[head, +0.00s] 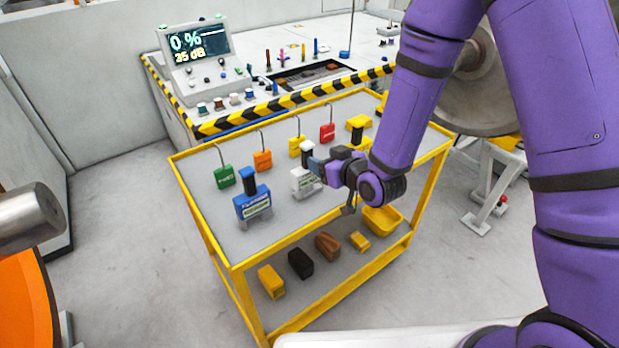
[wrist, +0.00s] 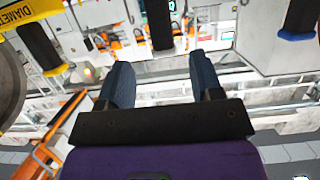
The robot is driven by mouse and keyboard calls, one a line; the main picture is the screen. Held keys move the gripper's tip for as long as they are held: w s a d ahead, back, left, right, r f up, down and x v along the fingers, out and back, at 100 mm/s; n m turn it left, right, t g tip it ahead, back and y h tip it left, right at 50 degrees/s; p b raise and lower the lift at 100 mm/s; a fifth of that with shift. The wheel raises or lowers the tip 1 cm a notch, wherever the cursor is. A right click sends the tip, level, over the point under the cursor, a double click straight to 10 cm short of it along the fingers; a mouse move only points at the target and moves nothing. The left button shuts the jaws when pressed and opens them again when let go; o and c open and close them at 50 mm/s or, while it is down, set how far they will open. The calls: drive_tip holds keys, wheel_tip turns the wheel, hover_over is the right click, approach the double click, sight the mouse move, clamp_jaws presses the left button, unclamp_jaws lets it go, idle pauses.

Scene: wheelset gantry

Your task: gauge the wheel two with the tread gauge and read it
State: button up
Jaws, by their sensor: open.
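On the cart top stand three gauges with black handles: a blue one (head: 254,208), a white one (head: 304,183) and a yellow one (head: 358,124). Their labels are too small to read in the head view, so I cannot tell which is the tread gauge. My gripper (head: 316,164) is open beside the white gauge's handle. In the wrist view a black handle (wrist: 158,24) stands ahead of the open fingers (wrist: 163,78), apart from them. The yellow gauge there reads "DIAMETER" (wrist: 12,12). A grey wheel (head: 470,100) is partly hidden behind my arm; its number does not show.
The yellow-framed cart (head: 203,235) carries green (head: 224,177), orange (head: 263,160), yellow and red tags with hooks. Its lower shelf holds several blocks and a yellow bin (head: 382,220). A striped console (head: 215,125) with a display (head: 196,47) stands behind.

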sight(310, 153)
drive_tip(key=shift+x, duration=3.9)
drive_tip(key=shift+s+a, duration=0.1)
drive_tip(key=shift+c, duration=0.4)
clamp_jaws()
